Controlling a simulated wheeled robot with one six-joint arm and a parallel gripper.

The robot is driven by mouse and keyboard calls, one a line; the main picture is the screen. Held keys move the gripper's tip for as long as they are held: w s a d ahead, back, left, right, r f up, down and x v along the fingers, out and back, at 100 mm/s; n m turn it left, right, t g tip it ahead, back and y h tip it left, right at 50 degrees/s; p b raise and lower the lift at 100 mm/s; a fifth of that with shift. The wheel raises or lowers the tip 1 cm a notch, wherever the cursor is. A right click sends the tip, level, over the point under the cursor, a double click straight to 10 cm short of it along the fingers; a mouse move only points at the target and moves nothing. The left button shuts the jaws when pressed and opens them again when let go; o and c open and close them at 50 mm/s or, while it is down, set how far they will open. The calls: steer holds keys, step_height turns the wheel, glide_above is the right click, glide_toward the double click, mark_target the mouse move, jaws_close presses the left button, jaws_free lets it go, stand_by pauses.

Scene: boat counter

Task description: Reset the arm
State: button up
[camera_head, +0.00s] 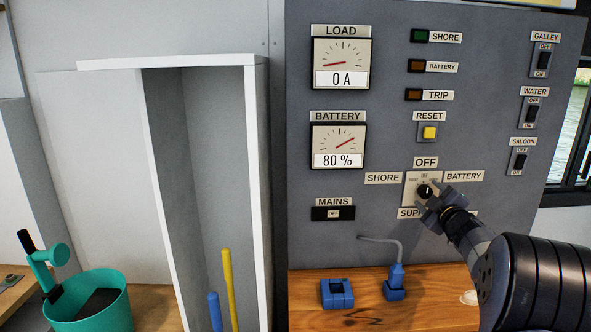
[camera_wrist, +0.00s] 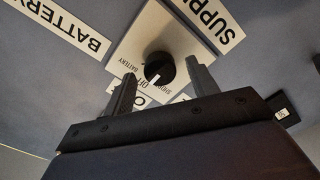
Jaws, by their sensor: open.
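My gripper (camera_head: 432,200) is at the supply selector on the grey panel, with my arm reaching in from the lower right. In the wrist view the two fingers of my gripper (camera_wrist: 160,90) are apart, one on each side of the round black knob (camera_wrist: 159,68). The knob also shows in the head view (camera_head: 424,190), partly hidden by my gripper. A gap shows between the knob and each finger; whether the fingers touch it elsewhere I cannot tell. The white pointer mark on the knob is toward the OFF print in the wrist view.
The grey panel (camera_head: 390,90) carries a load meter (camera_head: 341,65) at 0 A, a battery meter (camera_head: 338,146) at 80 %, a yellow reset button (camera_head: 429,132) and several switches. A blue plug (camera_head: 395,282) stands below on the wooden counter (camera_head: 430,314). A teal bucket (camera_head: 108,311) is far left.

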steer(key=shift+w, duration=0.5)
steer(key=shift+s, duration=0.15)
